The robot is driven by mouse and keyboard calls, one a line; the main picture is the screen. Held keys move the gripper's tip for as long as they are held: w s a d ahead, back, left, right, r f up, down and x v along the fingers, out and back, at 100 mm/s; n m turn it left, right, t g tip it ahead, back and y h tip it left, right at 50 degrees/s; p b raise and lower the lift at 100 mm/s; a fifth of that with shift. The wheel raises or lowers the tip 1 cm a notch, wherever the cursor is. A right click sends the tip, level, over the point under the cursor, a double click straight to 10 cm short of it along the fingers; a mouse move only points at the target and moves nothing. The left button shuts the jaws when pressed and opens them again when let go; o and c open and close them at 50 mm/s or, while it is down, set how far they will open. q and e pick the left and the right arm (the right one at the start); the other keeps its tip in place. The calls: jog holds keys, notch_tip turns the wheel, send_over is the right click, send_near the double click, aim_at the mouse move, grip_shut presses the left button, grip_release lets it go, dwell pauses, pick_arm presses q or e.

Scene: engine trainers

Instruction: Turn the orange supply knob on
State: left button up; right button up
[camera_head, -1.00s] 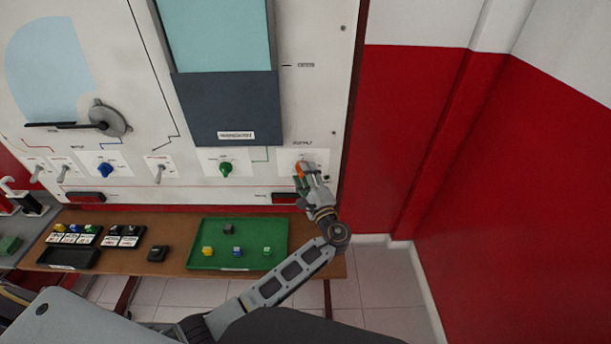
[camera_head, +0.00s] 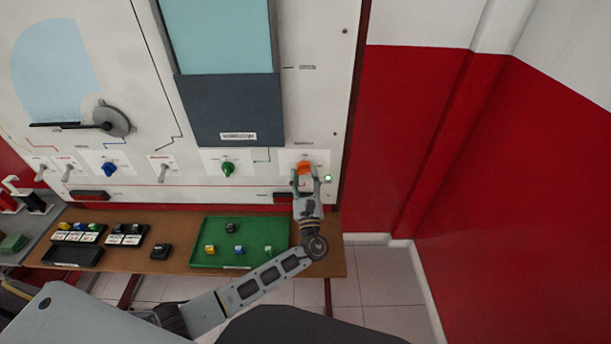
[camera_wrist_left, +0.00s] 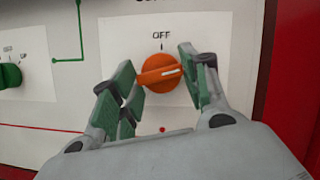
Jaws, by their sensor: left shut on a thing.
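The orange supply knob (camera_head: 304,167) is on a white plate at the lower right of the panel. In the left wrist view the orange knob (camera_wrist_left: 160,73) lies nearly level under the word OFF, its white mark pointing right. My left gripper (camera_head: 305,177) is at the knob from below, one finger on each side. In the left wrist view the left gripper (camera_wrist_left: 158,82) has its green pads at the two ends of the knob's grip, shut on it. A small green light (camera_head: 328,178) glows right of the knob. My right gripper is not in view.
A green knob (camera_head: 228,169) and a blue knob (camera_head: 109,169) sit left on the panel. Below, a brown bench (camera_head: 185,261) bears a green tray (camera_head: 205,262) with small blocks. The red wall (camera_head: 540,200) is to the right, with free room before it.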

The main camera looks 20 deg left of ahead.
pick_arm(q)
jog(key=shift+m+h, duration=0.6)
jog(key=shift+m, duration=0.5)
jog(key=shift+f+m+t+h+p, duration=0.1)
jog(key=shift+m+t+h+p, duration=0.25)
jog(key=shift+m, duration=0.45)
jog(key=shift+m+h, duration=0.35)
jog(key=shift+m, duration=0.15)
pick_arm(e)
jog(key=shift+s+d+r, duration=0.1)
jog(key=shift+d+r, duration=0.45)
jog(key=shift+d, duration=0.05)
